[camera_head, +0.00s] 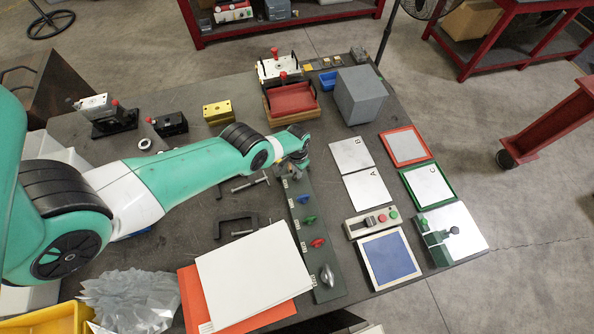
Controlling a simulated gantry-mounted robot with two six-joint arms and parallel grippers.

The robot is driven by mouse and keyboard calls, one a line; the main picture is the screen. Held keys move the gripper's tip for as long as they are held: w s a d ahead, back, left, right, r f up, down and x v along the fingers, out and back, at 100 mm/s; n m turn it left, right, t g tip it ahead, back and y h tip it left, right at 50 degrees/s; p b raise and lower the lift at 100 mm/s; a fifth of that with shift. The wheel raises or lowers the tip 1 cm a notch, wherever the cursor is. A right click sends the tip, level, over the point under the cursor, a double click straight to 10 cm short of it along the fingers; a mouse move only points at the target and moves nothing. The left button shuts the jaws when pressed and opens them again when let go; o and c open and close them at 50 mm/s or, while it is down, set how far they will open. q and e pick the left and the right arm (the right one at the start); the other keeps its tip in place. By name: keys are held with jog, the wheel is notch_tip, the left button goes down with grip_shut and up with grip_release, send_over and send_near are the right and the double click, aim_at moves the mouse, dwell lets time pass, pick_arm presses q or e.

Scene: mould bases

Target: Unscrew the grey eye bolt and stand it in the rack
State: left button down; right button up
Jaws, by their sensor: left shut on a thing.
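My left gripper (294,168) is over the far end of a long dark strip that looks like the rack (328,292). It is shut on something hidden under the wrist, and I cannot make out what. Along the strip stand a blue piece (302,198), a green piece (309,220), a red piece (318,243) and a silver-grey piece (327,277) that looks like an eye bolt. White labels run along its left side. A white block (95,104), a black block (170,123) and a yellow block (217,112) stand at the back left. My right gripper is not in view.
White and orange sheets (252,275) lie left of the strip's near end. Dark clamps (237,226) lie beside my left arm. Panels A (367,191) and B (351,154) and a control box (371,222) lie right. A grey cube (360,95) and red tray (292,99) stand behind.

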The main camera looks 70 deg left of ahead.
pick_arm(q)
jog(key=shift+f+b, duration=0.55)
dwell(0.5)
jog(key=shift+f+b, duration=0.7)
jog(key=c, duration=0.8)
grip_release()
jog(key=shift+r, duration=0.1)
